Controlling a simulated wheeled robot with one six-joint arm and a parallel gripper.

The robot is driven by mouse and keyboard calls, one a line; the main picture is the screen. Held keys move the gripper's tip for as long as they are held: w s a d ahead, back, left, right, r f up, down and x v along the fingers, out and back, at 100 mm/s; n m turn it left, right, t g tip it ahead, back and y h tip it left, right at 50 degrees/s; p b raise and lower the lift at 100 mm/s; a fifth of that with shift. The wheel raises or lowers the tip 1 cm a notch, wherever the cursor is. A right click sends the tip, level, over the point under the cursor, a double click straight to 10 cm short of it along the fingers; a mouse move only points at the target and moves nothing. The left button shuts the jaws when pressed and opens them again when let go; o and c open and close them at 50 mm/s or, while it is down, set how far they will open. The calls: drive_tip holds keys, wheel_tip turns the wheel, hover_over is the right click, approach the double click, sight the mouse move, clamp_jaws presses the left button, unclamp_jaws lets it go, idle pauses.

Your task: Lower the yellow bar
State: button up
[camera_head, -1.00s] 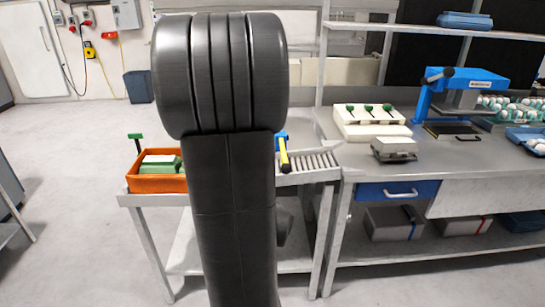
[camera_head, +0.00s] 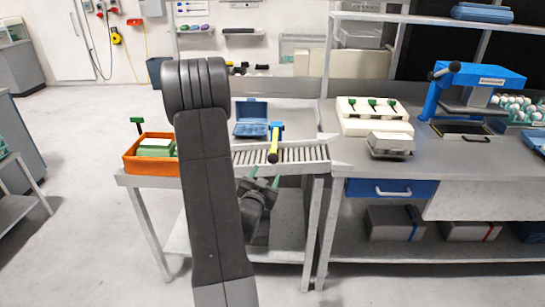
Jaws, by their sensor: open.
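The yellow bar (camera_head: 273,146) has a blue mount at its far end and sticks out over the roller conveyor (camera_head: 300,153), pointing towards me. My gripper (camera_head: 264,182) is in front of the conveyor and shows just below its edge, under the bar. Its two thin greenish fingers point up and are apart, with nothing between them. It is apart from the bar. My own dark arm hides the left part of the conveyor and part of the gripper's wrist.
An orange crate (camera_head: 128,163) with green cartons stands left of my arm. An open blue egg tray (camera_head: 265,106) lies behind the conveyor. A grey carton (camera_head: 390,153) and a blue press (camera_head: 480,75) stand on the right bench.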

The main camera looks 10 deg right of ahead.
sight(272, 160)
drive_tip(key=p+x, duration=0.2)
drive_tip(key=x, duration=0.9)
drive_tip(key=shift+d, duration=0.1)
clamp_jaws()
